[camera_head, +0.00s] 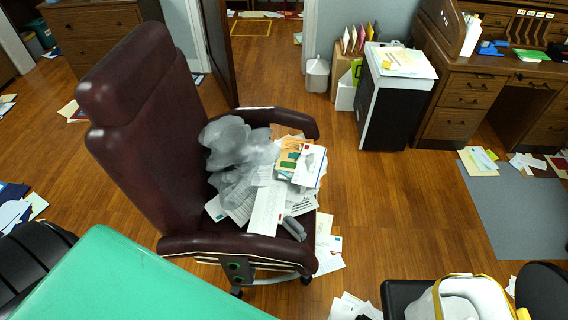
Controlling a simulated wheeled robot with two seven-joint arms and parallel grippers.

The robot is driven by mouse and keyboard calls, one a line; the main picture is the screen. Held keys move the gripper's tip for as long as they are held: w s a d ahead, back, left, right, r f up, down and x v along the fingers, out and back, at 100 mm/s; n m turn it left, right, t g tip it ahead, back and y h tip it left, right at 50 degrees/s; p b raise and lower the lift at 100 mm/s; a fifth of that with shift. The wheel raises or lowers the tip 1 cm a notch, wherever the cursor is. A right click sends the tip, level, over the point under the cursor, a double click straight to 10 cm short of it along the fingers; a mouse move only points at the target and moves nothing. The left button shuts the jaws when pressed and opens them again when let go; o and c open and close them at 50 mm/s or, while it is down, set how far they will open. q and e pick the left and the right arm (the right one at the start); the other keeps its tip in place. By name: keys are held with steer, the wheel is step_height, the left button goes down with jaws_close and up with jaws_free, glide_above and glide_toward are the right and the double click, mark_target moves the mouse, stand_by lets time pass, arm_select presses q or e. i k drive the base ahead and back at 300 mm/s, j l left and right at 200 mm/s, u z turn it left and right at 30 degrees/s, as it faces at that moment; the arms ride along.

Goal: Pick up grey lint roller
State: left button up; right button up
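A burgundy office chair (137,112) stands left of centre with a heap of papers and envelopes on its seat. A small dark grey object (293,228), which looks like the grey lint roller, lies at the front right edge of the seat, beside a white envelope (267,208). Its exact shape is too small to make out. Neither of my grippers can be made out in this view.
A crumpled translucent grey bag (234,140) lies among the papers on the chair. A black-and-white cabinet (385,110) and wooden desk (458,102) stand behind right. A teal surface (120,285) fills the lower left. Loose papers (328,258) lie on the floor.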

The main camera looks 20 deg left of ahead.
mark_target(296, 228)
steer(key=u, duration=0.65)
steer(key=k+u, duration=0.5)
steer(key=u, duration=0.25)
steer(key=k+j+u, duration=0.2)
steer(key=u, duration=0.15)
steer(key=k+j, duration=0.05)
